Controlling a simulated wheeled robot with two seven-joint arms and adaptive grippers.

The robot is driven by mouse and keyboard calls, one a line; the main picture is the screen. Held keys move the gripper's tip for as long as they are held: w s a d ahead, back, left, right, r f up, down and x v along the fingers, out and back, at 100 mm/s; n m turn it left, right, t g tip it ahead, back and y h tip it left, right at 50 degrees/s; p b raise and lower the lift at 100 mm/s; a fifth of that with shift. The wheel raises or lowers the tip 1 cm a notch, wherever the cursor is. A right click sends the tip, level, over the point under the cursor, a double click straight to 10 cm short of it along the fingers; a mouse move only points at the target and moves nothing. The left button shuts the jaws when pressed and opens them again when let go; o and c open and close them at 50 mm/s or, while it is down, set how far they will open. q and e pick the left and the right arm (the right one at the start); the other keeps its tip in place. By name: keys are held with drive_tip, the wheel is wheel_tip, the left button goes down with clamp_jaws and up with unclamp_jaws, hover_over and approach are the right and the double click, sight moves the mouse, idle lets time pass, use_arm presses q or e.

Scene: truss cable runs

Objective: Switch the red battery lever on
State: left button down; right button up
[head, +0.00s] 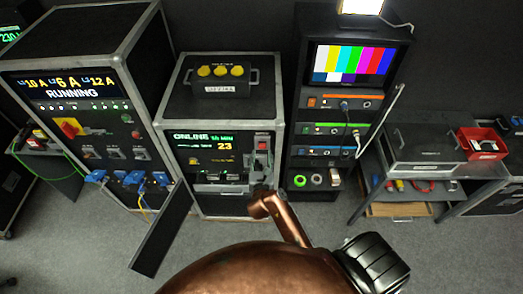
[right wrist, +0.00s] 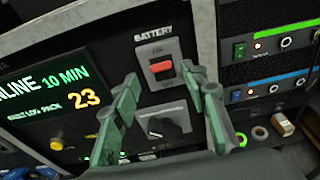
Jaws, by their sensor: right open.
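The red battery lever (right wrist: 161,67) sits in a grey plate under the word BATTERY in the right wrist view. Small marks above and below it are too small to read surely, so I cannot tell its setting. In the head view the lever (head: 262,143) is at the upper right of the ONLINE cabinet's front panel. My right gripper (right wrist: 160,80) is open and empty, one finger to each side of the lever plate, apart from the lever. In the head view the right gripper (head: 262,178) is small and partly hidden by my copper arm. My left gripper is not in view.
A rotary knob (right wrist: 164,122) is just below the lever, between the fingers. The ONLINE display (right wrist: 50,95) is left of it. The rack (head: 321,110) with coloured strips stands right of the cabinet, and an open black panel (head: 161,235) stands at its lower left.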

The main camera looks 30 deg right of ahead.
drive_tip(key=v, duration=0.7)
idle(0.3)
